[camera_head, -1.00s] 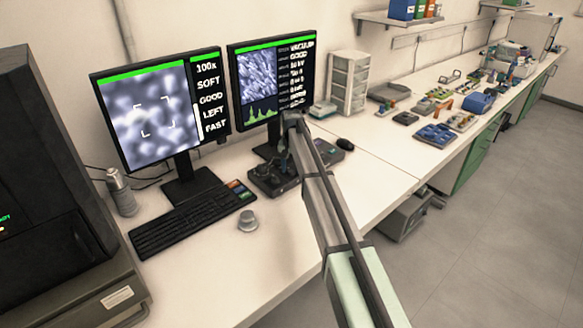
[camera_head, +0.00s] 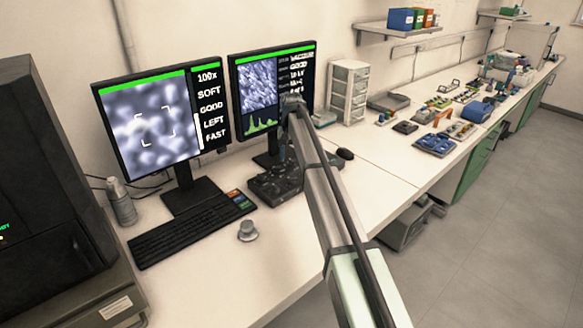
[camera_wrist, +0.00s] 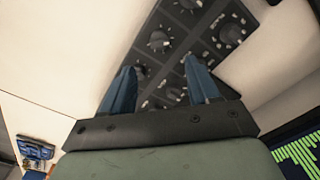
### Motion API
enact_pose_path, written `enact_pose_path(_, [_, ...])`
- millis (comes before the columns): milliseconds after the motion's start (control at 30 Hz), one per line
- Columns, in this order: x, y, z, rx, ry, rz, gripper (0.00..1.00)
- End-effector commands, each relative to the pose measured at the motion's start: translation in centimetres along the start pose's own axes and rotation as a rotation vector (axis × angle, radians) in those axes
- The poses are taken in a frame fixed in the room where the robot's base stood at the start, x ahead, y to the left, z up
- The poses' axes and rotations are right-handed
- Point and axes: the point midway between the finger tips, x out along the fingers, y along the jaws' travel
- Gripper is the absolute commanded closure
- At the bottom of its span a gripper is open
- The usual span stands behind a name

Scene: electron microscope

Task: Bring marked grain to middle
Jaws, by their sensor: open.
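The left monitor (camera_head: 150,125) shows a blurred grey grain picture with white corner brackets near its middle. Its text reads 100x, SOFT, GOOD, LEFT, FAST. I cannot tell a marked grain from the others in the blur. The black control panel (camera_head: 272,184) lies in front of the right monitor, partly hidden by my arm. In the wrist view the panel (camera_wrist: 188,52) carries several round black knobs. My gripper (camera_wrist: 160,64) is open, its two blue fingers apart over the panel. A knob (camera_wrist: 172,92) shows between them; contact cannot be told.
The right monitor (camera_head: 258,82) shows a sharp textured picture and a green graph. A keyboard (camera_head: 190,230), a grey round knob (camera_head: 247,231) and a mouse (camera_head: 345,154) are on the desk. A grey bottle (camera_head: 121,202) stands at left. The front desk edge is clear.

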Motion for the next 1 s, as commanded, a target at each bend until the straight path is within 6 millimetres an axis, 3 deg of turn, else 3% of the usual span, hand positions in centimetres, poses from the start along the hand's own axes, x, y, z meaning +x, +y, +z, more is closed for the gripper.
enact_pose_path(100, [-2.0,0.0,-0.1,0.0,0.001,0.0,0.4])
enact_pose_path(333, [-3.9,0.0,0.0,0.0,0.001,0.0,0.4])
enact_pose_path(1000, [-4.2,0.0,0.0,0.0,0.0,0.0,0.4])
